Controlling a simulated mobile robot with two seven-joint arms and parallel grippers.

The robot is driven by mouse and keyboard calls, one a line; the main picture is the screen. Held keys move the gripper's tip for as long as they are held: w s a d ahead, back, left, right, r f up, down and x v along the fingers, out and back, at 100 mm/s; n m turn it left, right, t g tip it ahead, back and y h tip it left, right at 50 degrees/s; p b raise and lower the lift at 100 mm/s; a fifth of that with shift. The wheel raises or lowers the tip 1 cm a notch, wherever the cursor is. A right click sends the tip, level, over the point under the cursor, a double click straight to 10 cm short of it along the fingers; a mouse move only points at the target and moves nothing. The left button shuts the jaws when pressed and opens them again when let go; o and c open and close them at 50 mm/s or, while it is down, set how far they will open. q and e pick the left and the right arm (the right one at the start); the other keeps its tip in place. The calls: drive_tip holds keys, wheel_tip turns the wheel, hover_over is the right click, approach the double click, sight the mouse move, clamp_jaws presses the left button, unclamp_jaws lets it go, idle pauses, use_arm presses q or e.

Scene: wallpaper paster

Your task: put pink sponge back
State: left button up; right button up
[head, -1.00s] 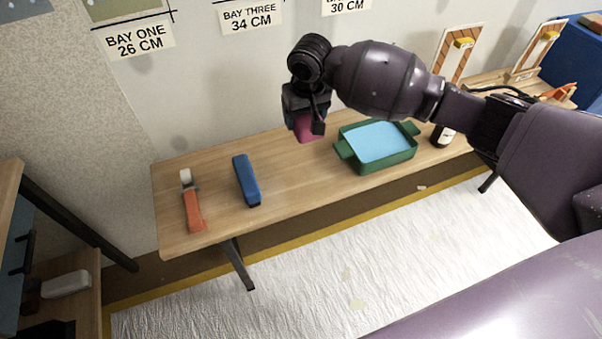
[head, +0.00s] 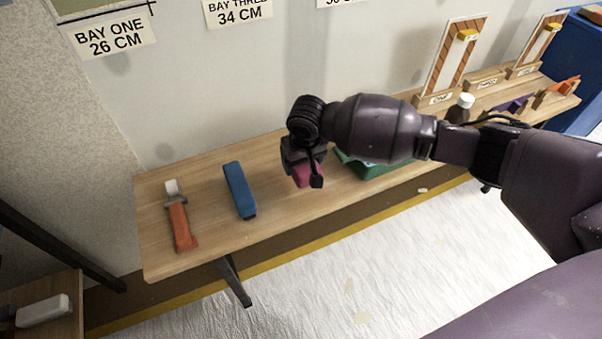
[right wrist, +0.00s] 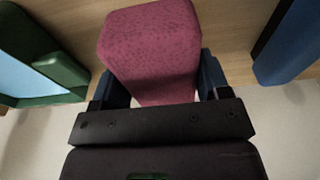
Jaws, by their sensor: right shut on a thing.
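The pink sponge (head: 306,174) is in my right gripper (head: 303,180), low over the wooden bench between the blue block and the green tray in the head view. The right wrist view shows the sponge (right wrist: 152,48) between the two fingers of the gripper (right wrist: 158,85), with the bench top behind it. I cannot tell whether the sponge touches the bench. My left gripper is not in view.
On the bench (head: 205,232) lie an orange-handled tool (head: 181,222) and a blue block (head: 240,190) to the left. A green tray (head: 376,171) is partly behind my arm. A white-capped bottle (head: 461,108) stands farther right. Bench space between blue block and sponge is clear.

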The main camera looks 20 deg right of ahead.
wheel_tip(320, 180, down, 5)
drive_tip(key=shift+s+f+b, duration=0.1)
drive_tip(key=shift+s+b, duration=0.05)
drive_tip(key=shift+b, duration=0.65)
drive_tip(key=shift+f, duration=0.2)
drive_tip(key=shift+r, duration=0.25)
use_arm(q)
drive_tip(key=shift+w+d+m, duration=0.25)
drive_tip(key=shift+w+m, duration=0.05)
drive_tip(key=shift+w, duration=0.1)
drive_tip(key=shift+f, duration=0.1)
use_arm(e)
drive_tip(key=shift+f, duration=0.15)
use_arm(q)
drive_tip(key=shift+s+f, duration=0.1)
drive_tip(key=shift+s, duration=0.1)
use_arm(e)
drive_tip(key=o, duration=0.9)
drive_tip(key=shift+o, duration=0.2)
